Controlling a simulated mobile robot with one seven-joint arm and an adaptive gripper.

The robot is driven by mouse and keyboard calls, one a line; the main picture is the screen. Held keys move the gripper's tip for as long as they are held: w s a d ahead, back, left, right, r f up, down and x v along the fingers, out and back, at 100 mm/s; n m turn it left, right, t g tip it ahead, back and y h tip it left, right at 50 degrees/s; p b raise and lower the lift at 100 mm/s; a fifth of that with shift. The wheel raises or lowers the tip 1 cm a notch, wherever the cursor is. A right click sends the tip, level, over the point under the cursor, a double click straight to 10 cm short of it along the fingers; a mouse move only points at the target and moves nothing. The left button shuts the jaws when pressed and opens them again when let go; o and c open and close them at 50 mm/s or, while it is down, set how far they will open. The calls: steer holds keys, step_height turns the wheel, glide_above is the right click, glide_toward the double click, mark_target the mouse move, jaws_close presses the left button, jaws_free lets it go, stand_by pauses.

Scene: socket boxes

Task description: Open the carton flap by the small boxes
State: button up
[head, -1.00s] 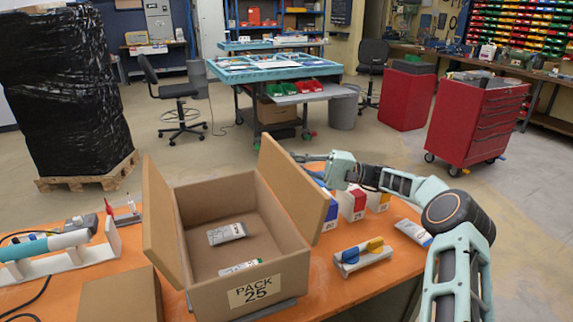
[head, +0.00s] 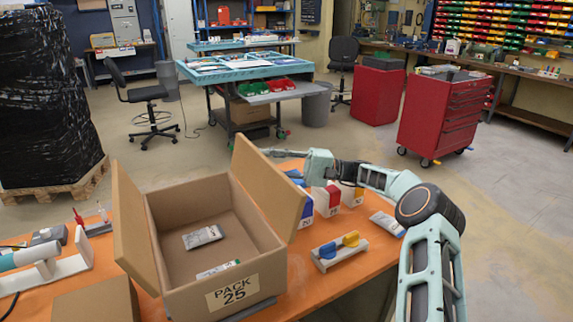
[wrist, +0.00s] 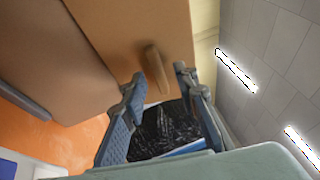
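The open brown carton (head: 203,289), labelled PACK 25, stands on the orange table. Its right flap (head: 268,185), on the side of the small boxes, stands up and leans outward. The small boxes, one blue and white (head: 305,205), one red and white (head: 328,198), stand behind that flap, partly hidden by it. My gripper (head: 268,153) is at the flap's far upper edge. In the wrist view my gripper (wrist: 158,90) is open, with a brown panel (wrist: 120,30) and its small tab (wrist: 157,68) ahead of and between the fingers. Contact cannot be told.
The carton's left flap (head: 135,225) stands up. Two packets (head: 203,237) lie inside. Another brown box (head: 98,303) is at front left.

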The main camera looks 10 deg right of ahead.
steer(key=d, duration=0.3)
steer(key=d+f, duration=0.1)
steer(key=d, duration=0.2)
steer(key=d+f, duration=0.1)
steer(key=d, duration=0.3)
steer(key=shift+d, duration=0.1)
